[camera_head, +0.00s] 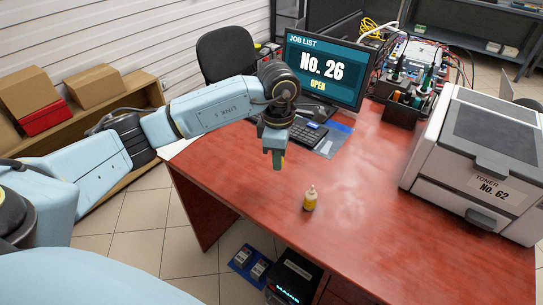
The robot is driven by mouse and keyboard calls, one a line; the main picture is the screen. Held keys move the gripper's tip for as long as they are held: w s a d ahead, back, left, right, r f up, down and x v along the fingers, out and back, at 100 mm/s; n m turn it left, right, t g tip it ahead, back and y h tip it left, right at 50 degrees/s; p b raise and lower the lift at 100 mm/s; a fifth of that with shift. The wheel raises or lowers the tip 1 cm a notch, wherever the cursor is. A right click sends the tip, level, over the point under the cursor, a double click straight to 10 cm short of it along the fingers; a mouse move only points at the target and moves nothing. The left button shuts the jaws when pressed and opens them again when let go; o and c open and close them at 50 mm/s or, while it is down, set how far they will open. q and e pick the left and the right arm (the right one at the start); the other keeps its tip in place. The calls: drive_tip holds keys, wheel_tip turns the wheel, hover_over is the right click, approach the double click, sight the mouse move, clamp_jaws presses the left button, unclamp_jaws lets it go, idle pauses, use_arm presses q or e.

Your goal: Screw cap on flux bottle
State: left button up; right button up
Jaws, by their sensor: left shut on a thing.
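A small yellow flux bottle (310,199) with a pale, narrow tip stands upright on the red-brown desk (380,215), near its front edge. No cap shows on its tip. My left gripper (278,162) points down above the desk, a little left of the bottle and behind it, apart from it. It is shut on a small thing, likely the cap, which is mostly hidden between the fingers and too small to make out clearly. My right gripper is not in view.
A monitor (325,72) and a keypad (309,132) stand behind my left gripper. A toner printer (478,165) fills the right side, and a dark organizer (402,108) with tools stands at the back. The desk around the bottle is clear.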

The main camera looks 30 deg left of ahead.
use_arm(q)
drive_tip(key=s+d+r+m, duration=0.2)
drive_tip(key=d+m, duration=0.1)
drive_tip(key=m, duration=0.8)
drive_tip(key=s+d+r+m, duration=0.2)
drive_tip(key=m, duration=0.9)
drive_tip(key=shift+s+d, duration=0.4)
drive_tip(key=shift+r, duration=0.1)
